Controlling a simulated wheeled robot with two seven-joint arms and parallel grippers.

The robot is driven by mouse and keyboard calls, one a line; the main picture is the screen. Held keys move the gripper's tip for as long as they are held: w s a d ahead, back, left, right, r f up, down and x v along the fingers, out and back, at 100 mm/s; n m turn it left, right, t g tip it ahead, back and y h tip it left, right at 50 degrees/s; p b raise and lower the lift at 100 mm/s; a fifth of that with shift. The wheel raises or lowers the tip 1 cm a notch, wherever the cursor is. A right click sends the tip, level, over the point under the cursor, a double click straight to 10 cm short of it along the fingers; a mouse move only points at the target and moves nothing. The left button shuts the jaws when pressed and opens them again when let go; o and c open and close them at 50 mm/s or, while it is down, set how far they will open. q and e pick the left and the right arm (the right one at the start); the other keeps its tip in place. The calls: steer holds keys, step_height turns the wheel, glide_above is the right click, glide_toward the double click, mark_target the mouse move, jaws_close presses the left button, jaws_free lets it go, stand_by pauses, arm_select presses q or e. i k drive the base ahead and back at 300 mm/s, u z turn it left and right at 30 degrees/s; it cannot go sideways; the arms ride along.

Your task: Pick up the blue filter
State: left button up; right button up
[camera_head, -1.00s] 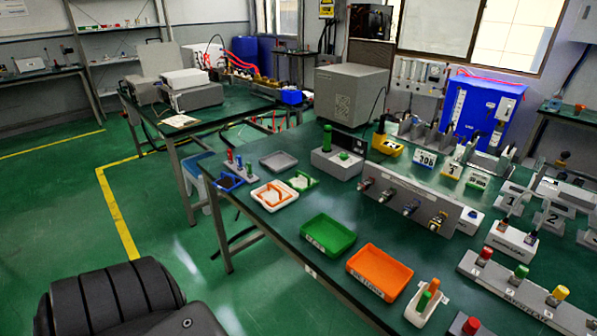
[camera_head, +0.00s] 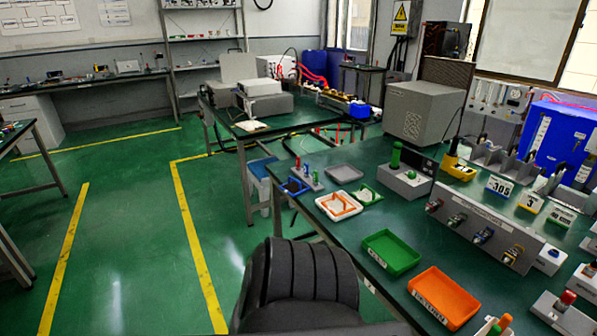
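I cannot single out a blue filter with certainty. Small blue items show at the left end of the near green table: a dark blue open frame or tray (camera_head: 294,187) and a rack with red, green and blue upright pieces (camera_head: 308,175) just behind and right of it. Coloured knob-like pieces also sit on a long grey block (camera_head: 483,225) at the right. Neither of my grippers is in view, and nothing in view is being held.
The near table also holds a green tray (camera_head: 391,252), an orange tray (camera_head: 443,297), a white tray (camera_head: 338,205) and a grey box-shaped machine (camera_head: 424,112). A blue cabinet (camera_head: 562,138) stands behind. The green floor (camera_head: 130,240) on the left is open.

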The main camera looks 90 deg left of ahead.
mark_target(294, 188)
steer(key=k, duration=0.9)
steer(key=u, duration=1.35)
